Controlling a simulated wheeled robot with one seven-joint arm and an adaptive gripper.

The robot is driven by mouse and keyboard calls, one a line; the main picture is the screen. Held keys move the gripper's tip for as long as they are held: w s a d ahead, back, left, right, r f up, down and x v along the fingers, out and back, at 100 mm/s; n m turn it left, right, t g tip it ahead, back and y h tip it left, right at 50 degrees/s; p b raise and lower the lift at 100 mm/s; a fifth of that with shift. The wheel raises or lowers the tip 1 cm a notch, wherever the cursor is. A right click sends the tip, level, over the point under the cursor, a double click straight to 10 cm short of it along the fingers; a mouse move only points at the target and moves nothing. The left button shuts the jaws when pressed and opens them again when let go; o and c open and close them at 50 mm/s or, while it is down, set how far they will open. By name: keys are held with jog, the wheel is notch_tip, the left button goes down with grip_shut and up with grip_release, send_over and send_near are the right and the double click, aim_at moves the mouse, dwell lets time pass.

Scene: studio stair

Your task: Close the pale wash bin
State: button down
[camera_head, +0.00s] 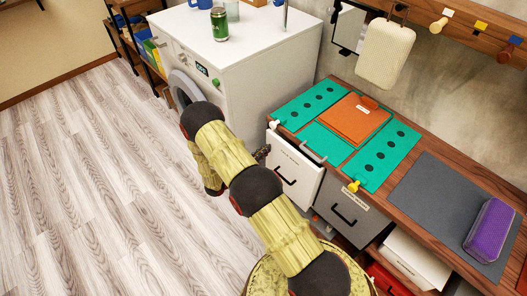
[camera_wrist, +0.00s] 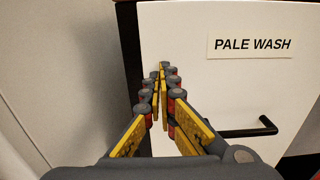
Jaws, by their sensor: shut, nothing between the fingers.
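The pale wash bin (camera_head: 297,168) is under the counter's left end, beside the white washing machine. Its white front stands out past the counter edge, with its top tilted outward. In the wrist view its front (camera_wrist: 225,82) carries a "PALE WASH" label (camera_wrist: 252,44) and a black handle (camera_wrist: 250,132). My gripper (camera_wrist: 163,75) is shut and empty, in front of the left part of the bin front. In the head view my gripper (camera_head: 262,153) is small and partly hidden by my arm, near the bin's left edge. I cannot tell whether it touches.
The washing machine (camera_head: 260,75) stands close on the left, with its round door (camera_head: 181,88) ajar. A grey bin (camera_head: 343,213) is to the right. The counter holds green mats (camera_head: 385,158), an orange folder (camera_head: 352,118) and a purple case (camera_head: 491,230). Floor at left is clear.

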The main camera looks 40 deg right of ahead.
jog(key=d, duration=0.4)
jog(key=shift+w+d, duration=0.1)
jog(key=p, duration=0.3)
send_near(272, 145)
notch_tip(272, 145, down, 3)
jog(key=w+a, duration=0.1)
jog(key=a, duration=0.2)
jog(key=shift+w+r, duration=0.2)
jog(key=shift+w, duration=0.05)
